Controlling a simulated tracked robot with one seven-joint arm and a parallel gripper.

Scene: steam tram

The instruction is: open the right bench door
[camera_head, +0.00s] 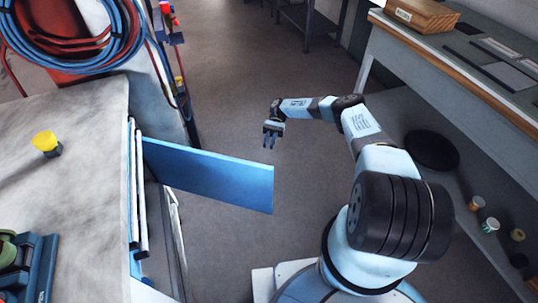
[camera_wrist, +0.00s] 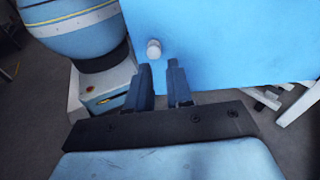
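The blue bench door (camera_head: 210,175) stands swung out from the side of the bench (camera_head: 75,125) at the left of the head view. Its flat face also fills the upper part of the wrist view (camera_wrist: 230,45). A white round knob (camera_wrist: 153,48) sits on that face, near its left edge. My gripper (camera_head: 270,142) is above the floor, past the door's free end in the head view. In the wrist view my gripper (camera_wrist: 159,72) has its fingers apart with nothing between them. The knob shows just beyond the fingertips, and I see no grip on it.
A yellow-topped object (camera_head: 45,142) stands on the bench. Coiled blue and red hoses (camera_head: 75,40) hang at the upper left. A long workbench (camera_head: 480,85) with a wooden box (camera_head: 422,14) runs along the right. The floor (camera_head: 235,80) between the benches is clear.

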